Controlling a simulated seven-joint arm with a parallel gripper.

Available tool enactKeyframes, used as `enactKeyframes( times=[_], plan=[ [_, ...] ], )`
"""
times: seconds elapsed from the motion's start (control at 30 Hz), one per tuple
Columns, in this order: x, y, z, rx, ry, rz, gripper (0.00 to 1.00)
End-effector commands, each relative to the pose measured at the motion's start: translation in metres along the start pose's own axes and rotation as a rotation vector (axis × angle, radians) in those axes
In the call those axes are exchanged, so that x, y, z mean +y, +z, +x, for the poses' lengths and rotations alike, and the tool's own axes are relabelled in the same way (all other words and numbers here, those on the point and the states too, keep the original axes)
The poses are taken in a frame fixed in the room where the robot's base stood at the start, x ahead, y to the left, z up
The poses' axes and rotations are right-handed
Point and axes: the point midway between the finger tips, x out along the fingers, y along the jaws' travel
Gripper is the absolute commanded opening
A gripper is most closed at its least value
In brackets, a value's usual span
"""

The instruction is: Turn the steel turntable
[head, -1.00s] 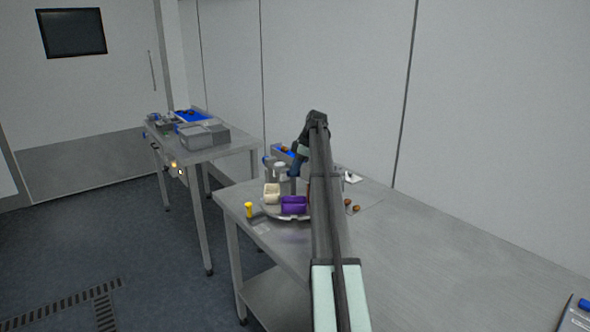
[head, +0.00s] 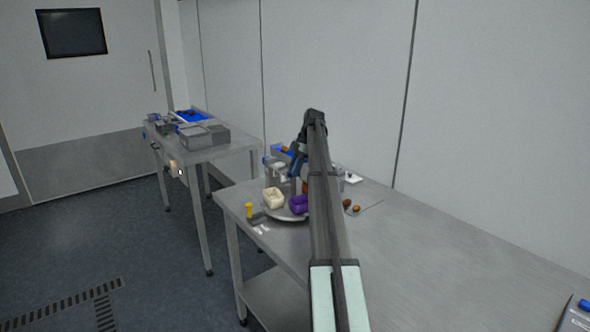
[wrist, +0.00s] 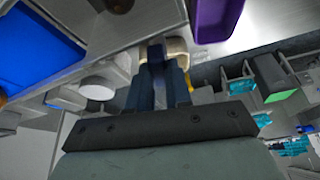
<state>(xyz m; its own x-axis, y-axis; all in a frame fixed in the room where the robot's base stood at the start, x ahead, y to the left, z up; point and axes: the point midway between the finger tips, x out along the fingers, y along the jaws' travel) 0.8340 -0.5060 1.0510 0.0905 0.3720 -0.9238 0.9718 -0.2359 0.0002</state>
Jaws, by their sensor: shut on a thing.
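The steel turntable (head: 283,216) is a low round disc near the far left end of the steel table in the head view. My arm hides its right part. A cream tray (head: 272,198) and a purple tray (head: 298,204) sit on it, both turned at an angle. The purple tray (wrist: 214,18) also shows at the top of the wrist view. My gripper (wrist: 157,50) points toward the turntable, its blue-grey fingers close together. It is shut on the turntable, but the fingers hide the exact contact. A cream thing (wrist: 178,46) shows just behind the fingertips.
A yellow-topped item (head: 249,210) stands left of the turntable by the table's edge. Brown dates (head: 356,209) lie to its right. A blue tray (wrist: 35,50) is in the wrist view. The near table (head: 440,250) is largely clear. A second table (head: 235,150) stands behind left.

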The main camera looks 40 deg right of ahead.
Motion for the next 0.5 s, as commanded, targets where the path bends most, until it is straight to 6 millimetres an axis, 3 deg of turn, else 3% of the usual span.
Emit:
enactKeyframes(
  times=[0.5],
  plan=[
    [0.0003,0.0000,0.0010,0.000,-0.042,-0.098,0.00]
  ],
)
